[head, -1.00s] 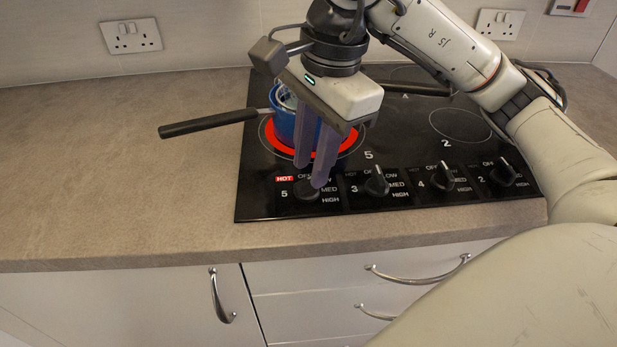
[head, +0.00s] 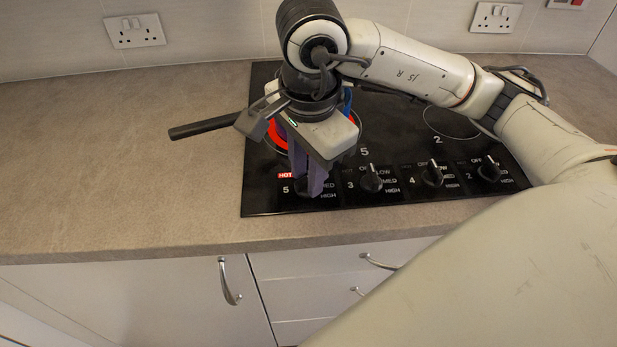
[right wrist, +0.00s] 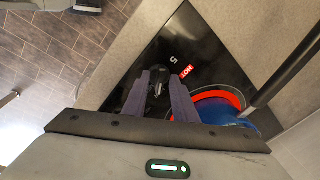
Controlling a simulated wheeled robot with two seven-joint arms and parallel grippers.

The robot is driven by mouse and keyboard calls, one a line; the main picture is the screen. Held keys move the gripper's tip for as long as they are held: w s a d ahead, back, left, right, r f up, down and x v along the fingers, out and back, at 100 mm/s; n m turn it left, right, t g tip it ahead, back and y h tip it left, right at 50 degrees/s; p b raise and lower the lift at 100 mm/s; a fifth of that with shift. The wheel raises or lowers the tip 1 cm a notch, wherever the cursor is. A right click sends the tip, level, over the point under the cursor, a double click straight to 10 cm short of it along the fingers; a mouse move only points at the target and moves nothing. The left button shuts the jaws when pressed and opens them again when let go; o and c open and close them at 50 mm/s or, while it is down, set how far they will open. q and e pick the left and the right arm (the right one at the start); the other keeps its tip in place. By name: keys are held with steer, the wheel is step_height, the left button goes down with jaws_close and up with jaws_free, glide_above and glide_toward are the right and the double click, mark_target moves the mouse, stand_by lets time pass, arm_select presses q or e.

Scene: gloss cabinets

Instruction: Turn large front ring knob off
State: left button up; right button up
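The black hob (head: 400,130) has a row of knobs along its front edge. The knob labelled 5 (head: 303,189), at the left end, has a lit red HOT sign (head: 286,175). The front left ring glows red (head: 277,133). My right gripper (head: 305,190) points down at knob 5 and partly hides it. In the right wrist view, its two purple fingers (right wrist: 160,82) stand apart with the knob (right wrist: 157,88) between them. I cannot tell whether either finger touches it. My left gripper is not in view.
A blue pan (right wrist: 240,120) sits on the glowing ring, its black handle (head: 205,127) reaching left over the worktop. Knobs 3 (head: 371,179), 4 (head: 433,175) and 2 (head: 489,169) stand to the right. The worktop (head: 120,180) left of the hob is clear.

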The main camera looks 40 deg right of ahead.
steer(key=shift+s+f, duration=0.2)
steer(key=shift+f, duration=0.15)
steer(key=c, duration=0.4)
steer(key=shift+w+f+n+b, duration=0.1)
steer(key=shift+f+n+b, duration=0.1)
steer(key=shift+n+b, duration=0.65)
steer(key=shift+c, duration=0.2)
steer(key=n+b, duration=0.3)
steer(key=n, duration=0.1)
steer(key=shift+d+y, duration=0.15)
steer(key=shift+y, duration=0.15)
steer(key=shift+w+d+n+b, duration=0.1)
steer(key=shift+n+b, duration=0.8)
steer(key=shift+n, duration=0.05)
steer(key=shift+n+y+b, duration=0.3)
steer(key=shift+n+b, duration=0.2)
steer(key=shift+n, duration=0.3)
steer(key=shift+n+b, duration=0.6)
steer(key=shift+n, duration=0.6)
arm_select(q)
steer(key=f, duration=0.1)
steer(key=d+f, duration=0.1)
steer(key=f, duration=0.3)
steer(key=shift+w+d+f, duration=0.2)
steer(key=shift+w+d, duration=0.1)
arm_select(e)
steer(key=shift+r, duration=0.15)
